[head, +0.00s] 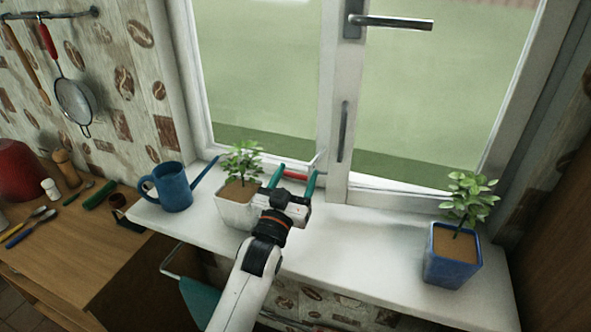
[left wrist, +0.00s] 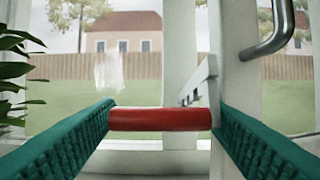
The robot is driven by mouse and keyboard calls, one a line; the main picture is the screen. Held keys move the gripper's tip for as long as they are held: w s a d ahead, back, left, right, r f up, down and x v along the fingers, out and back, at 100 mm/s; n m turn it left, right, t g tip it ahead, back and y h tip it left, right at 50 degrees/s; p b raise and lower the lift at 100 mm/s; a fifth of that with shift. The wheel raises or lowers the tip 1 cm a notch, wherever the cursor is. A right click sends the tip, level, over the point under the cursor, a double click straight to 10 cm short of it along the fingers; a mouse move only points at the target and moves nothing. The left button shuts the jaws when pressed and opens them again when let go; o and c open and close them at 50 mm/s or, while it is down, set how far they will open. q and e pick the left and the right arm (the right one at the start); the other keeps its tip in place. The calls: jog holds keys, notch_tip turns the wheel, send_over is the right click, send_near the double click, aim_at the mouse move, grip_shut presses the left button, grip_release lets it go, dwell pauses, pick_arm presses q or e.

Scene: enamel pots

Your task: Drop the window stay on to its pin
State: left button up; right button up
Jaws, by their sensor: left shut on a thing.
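The window stay has a red grip (head: 295,176) and a pale bar with notches or holes. In the left wrist view the red grip (left wrist: 160,119) lies crosswise between my teal fingers, and the bar (left wrist: 202,80) rises behind its right end, close to the window frame. The fingers touch both ends of the grip. I cannot make out the pin in either view. My right gripper is not in view.
A plant in a white pot (head: 236,211) stands just left of my left gripper. A blue watering can (head: 172,188) is further left, and a blue pot (head: 453,256) is at the right of the sill (head: 360,245). The window handle (head: 392,22) is above. The middle sill is clear.

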pick_arm(q)
jog(key=shift+w+f+b, duration=0.2)
jog(key=shift+f+b, duration=0.1)
jog(key=shift+f, duration=1.05)
jog(key=shift+d, duration=0.1)
jog(key=o, duration=1)
jog(key=shift+o, duration=0.2)
jog(key=shift+w, duration=0.2)
jog(key=b+v, duration=0.1)
jog(key=v, duration=1.1)
jog(key=shift+s+f, duration=0.1)
